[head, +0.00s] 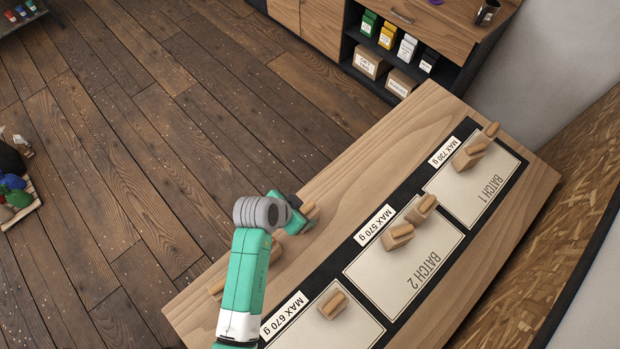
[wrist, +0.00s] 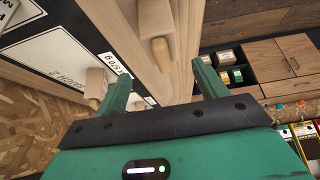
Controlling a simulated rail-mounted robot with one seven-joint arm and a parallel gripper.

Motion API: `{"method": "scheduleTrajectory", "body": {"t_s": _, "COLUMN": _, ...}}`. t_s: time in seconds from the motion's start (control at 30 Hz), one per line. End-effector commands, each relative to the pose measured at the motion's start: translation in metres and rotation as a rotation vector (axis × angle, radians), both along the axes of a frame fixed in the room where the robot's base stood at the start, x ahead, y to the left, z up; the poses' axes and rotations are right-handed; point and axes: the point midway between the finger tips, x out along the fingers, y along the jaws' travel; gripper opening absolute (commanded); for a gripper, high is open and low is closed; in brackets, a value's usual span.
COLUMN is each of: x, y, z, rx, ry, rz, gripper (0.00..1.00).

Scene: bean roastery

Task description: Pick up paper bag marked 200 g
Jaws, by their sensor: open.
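My gripper (head: 298,222) is open at the left edge of the wooden table (head: 385,150). No bag's weight mark is readable, so I cannot tell which is 200 g.
White sheets on a black strip carry MAX 720 g (head: 445,151), MAX 570 g (head: 374,226) and MAX 670 g (head: 284,314) labels. A shelf cabinet (head: 340,62) with boxes stands beyond. Wooden floor (head: 160,130) lies open left of the table. A wood-chip panel (head: 560,235) is at right.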

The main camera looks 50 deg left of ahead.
Motion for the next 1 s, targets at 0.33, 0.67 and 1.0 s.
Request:
{"method": "scheduleTrajectory", "body": {"t_s": 0.33, "x": 0.014, "y": 0.001, "z": -0.021, "rx": 0.002, "ry": -0.001, "rz": 0.0, "gripper": 0.71}}
{"method": "scheduleTrajectory", "body": {"t_s": 0.67, "x": 0.038, "y": 0.005, "z": -0.06, "rx": 0.003, "ry": -0.001, "rz": -0.001, "gripper": 0.71}}
{"method": "scheduleTrajectory", "body": {"t_s": 1.0, "x": 0.041, "y": 0.005, "z": -0.065, "rx": 0.003, "ry": -0.003, "rz": 0.001, "gripper": 0.61}}
